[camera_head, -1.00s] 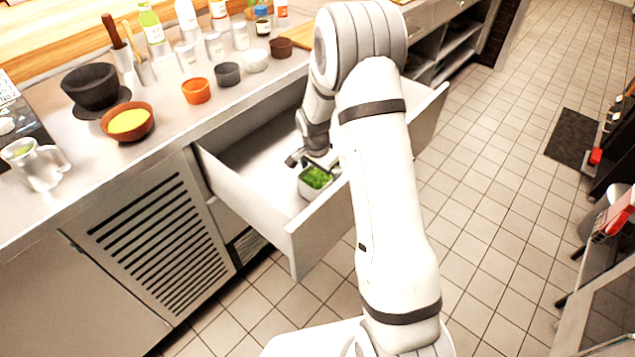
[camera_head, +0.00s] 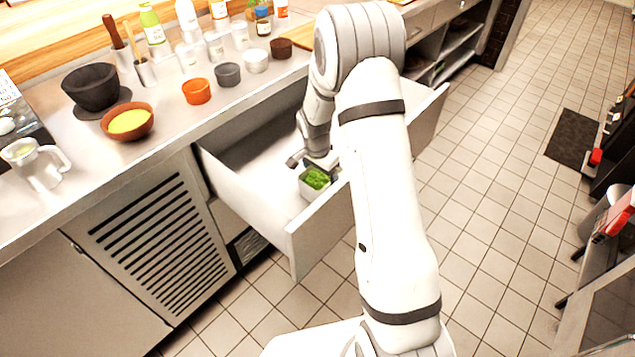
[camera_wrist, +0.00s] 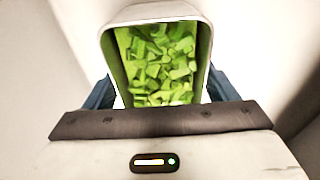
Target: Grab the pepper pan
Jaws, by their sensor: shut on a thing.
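The pepper pan is a small light-coloured metal pan (camera_head: 306,189) filled with chopped green pepper. It is in the open drawer (camera_head: 262,208), near its front wall. In the wrist view the pan (camera_wrist: 207,40) fills the upper middle, with the green pieces inside its rim. My gripper (camera_head: 316,172) is down in the drawer at the pan. In the wrist view its blue fingers (camera_wrist: 158,92) lie on the left and right sides of the pan, and it is shut on the pan. The lower parts of the fingers are hidden behind the pan and gripper body.
The counter (camera_head: 165,165) above the drawer holds a terracotta bowl of yellow food (camera_head: 128,122), a black bowl (camera_head: 92,86), an orange cup (camera_head: 196,91), a metal jug (camera_head: 38,165) and several bottles. The rest of the drawer looks empty.

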